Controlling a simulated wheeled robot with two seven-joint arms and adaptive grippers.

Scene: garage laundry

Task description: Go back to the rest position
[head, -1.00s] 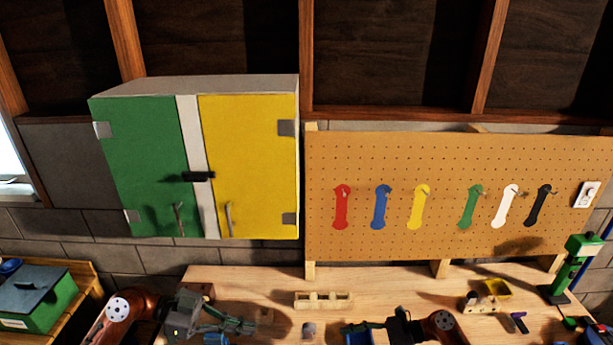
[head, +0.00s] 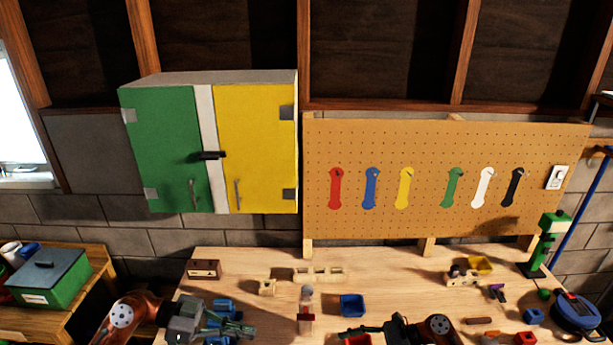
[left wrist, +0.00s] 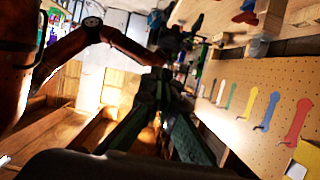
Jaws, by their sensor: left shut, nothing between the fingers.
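My left gripper (head: 246,330) is at the lower left of the head view, over the front part of the workbench (head: 255,262). It is shut and holds nothing. Its green-grey fingers also show close up in the left wrist view (left wrist: 165,132). My right gripper (head: 352,332) is at the bottom of the head view, low over the bench, with its dark fingers pointing left. It is too small and dark to tell whether it is open or shut.
A cabinet with a green door (head: 165,145) and a yellow door (head: 256,150), both shut, hangs above the bench. A pegboard (head: 420,220) holds several coloured tags. Blue bins (head: 352,305), wooden blocks (head: 318,274) and a cord reel (head: 577,312) stand on the bench.

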